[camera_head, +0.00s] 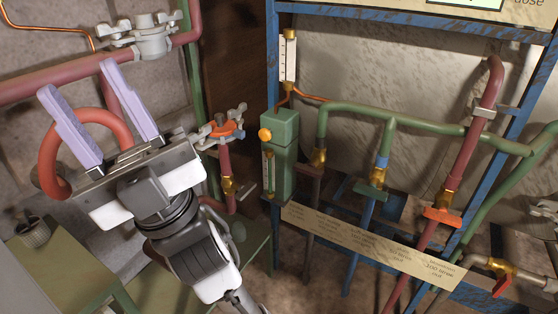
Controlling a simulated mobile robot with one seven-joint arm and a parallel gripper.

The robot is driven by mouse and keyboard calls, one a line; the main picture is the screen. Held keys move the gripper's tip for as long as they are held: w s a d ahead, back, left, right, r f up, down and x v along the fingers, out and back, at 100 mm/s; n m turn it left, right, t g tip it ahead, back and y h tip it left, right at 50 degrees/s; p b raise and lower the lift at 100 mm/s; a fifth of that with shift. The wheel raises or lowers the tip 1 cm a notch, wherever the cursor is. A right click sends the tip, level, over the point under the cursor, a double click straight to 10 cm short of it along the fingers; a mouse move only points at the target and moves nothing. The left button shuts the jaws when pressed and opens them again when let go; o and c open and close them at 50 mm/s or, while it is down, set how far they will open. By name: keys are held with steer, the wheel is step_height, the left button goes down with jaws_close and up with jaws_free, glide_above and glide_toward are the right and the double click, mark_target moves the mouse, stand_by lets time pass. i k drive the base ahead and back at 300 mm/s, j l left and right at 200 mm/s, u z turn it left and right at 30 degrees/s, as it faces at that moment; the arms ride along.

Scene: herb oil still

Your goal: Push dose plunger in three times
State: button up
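The dose unit is a green box (285,150) mounted on the blue frame in the middle of the camera_head view. An orange round knob (265,134) sticks out from its left side, and it looks like the plunger. A gauge strip shows on the box below the knob. My gripper (85,85) is at the left, with two lilac fingers spread wide apart and nothing between them. It is well left of the orange knob and apart from it. How far the knob stands out cannot be told clearly.
A red hose loop (92,115) passes behind my gripper. An orange-handled valve (222,130) stands between my gripper and the green box. A white sight gauge (288,58) is above the box. Green, red and blue pipes fill the right. A green table (65,255) is lower left.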

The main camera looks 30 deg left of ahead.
mark_target(264, 134)
steer(key=j+u, duration=0.35)
steer(key=i+j+u, duration=0.15)
steer(key=u, duration=0.25)
